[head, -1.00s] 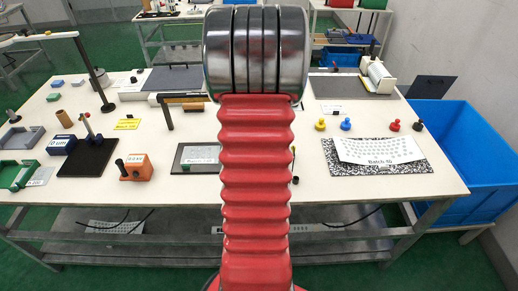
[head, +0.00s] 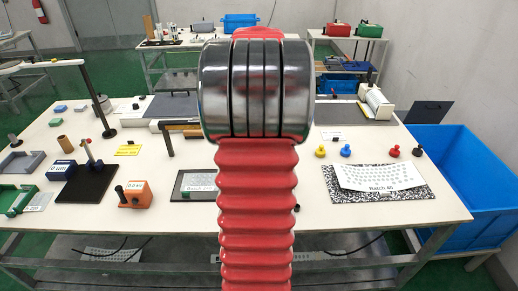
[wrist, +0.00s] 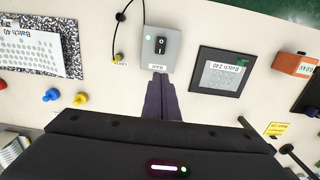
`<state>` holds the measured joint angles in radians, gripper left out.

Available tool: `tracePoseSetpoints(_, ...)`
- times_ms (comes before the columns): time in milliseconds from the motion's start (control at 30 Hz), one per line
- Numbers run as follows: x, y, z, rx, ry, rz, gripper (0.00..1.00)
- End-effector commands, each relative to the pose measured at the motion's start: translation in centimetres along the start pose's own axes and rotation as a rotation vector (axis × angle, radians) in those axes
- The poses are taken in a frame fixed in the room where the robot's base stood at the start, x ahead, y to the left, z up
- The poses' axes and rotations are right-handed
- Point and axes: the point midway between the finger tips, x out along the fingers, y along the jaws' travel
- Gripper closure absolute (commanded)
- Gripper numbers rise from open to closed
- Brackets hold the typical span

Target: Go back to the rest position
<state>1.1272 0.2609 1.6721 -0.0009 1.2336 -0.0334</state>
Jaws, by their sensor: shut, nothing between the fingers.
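My gripper (wrist: 161,85) shows in the wrist view as two dark fingers held together, with nothing between them. Its tips show just below a grey switch box (wrist: 158,48) with a black rocker and a small green light; I cannot tell how far above the table they are. In the head view my red ribbed arm with its metal joint rises in the middle and hides the gripper and the switch box.
The white table (head: 110,200) carries a Batch 40 sheet (head: 380,178) on a speckled board, yellow, blue and red pegs, an orange block (head: 135,195) and a dark-framed plate (head: 195,186). A blue bin (head: 455,185) stands right of the table.

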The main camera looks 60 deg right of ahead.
Motion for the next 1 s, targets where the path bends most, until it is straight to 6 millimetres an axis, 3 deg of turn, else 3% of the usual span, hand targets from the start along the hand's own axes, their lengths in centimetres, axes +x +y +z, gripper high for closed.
tracePoseSetpoints(833, -0.1, -0.1, -0.5, 0.001, 0.018, 0.001, 1.0)
tracePoseSetpoints(1000, 2.0, -0.2, 0.8, 0.007, 0.009, 0.0, 1.0)
